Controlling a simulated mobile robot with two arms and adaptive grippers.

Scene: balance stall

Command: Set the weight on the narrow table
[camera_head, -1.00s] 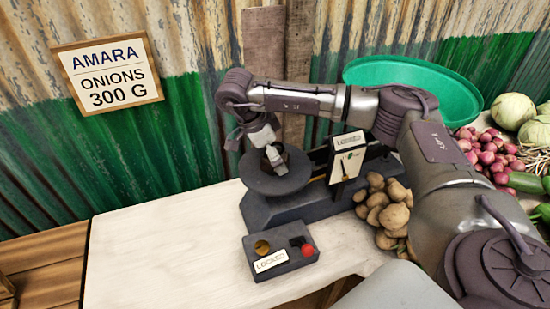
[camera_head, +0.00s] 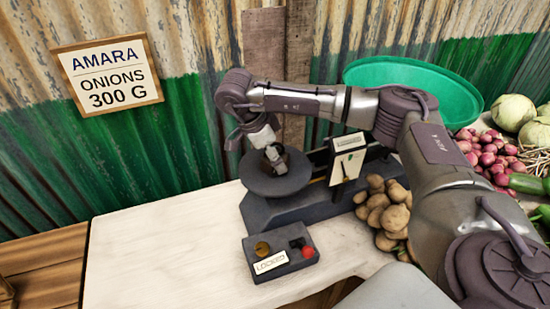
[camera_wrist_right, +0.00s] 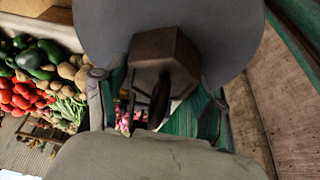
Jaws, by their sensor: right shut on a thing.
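My right gripper (camera_head: 272,150) points down over the round dark pan (camera_head: 258,184) of the scale in the head view. It is shut on a dark weight (camera_wrist_right: 165,50). In the right wrist view the weight is a brown six-sided block with a ring handle between my fingers, and the grey pan shows behind it. I cannot tell whether the weight touches the pan. A brown planked wooden surface (camera_head: 45,262) lies at the far left, beside the pale counter; I cannot tell whether it is the narrow table. My left gripper is out of view.
The scale has an upright label plate (camera_head: 348,158). A dark block marked LOCKED (camera_head: 282,253), with a brass disc and a red knob, sits in front of it. Potatoes (camera_head: 384,212) and a green basin (camera_head: 415,85) are to the right. The pale counter (camera_head: 160,245) is clear at left.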

